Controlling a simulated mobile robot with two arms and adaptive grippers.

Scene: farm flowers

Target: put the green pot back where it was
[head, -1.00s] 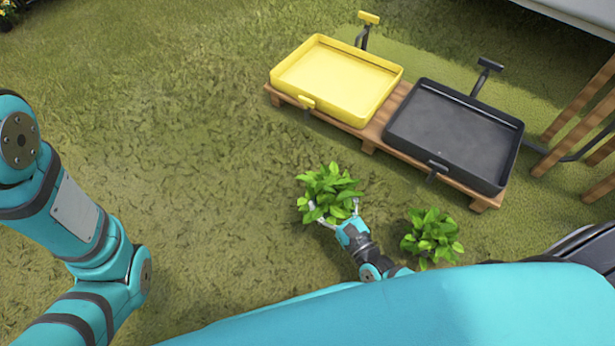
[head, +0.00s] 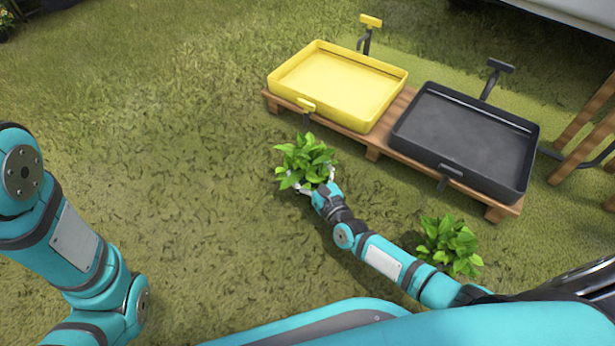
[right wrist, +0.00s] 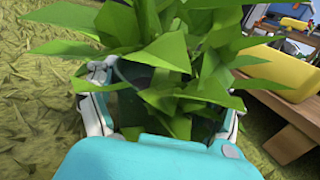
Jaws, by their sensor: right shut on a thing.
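My right gripper (head: 316,188) is shut on a potted plant (head: 305,158) with bushy green leaves, out over the grass to the left of the wooden stand. In the right wrist view the gripper's fingers (right wrist: 160,105) stand on both sides of the pot (right wrist: 135,75). Leaves cover most of the pot, and the part that shows looks dark; its colour is hard to tell. A second leafy plant (head: 449,244) stands on the grass beside my right forearm; its pot is hidden by leaves. My left arm shows at the left, but its gripper is out of view.
A low wooden stand (head: 373,153) bears a yellow tray (head: 340,85) and a black tray (head: 465,140), both empty. Wooden legs (head: 590,125) stand at the far right. Open grass lies left of the stand, between the held plant and my left arm.

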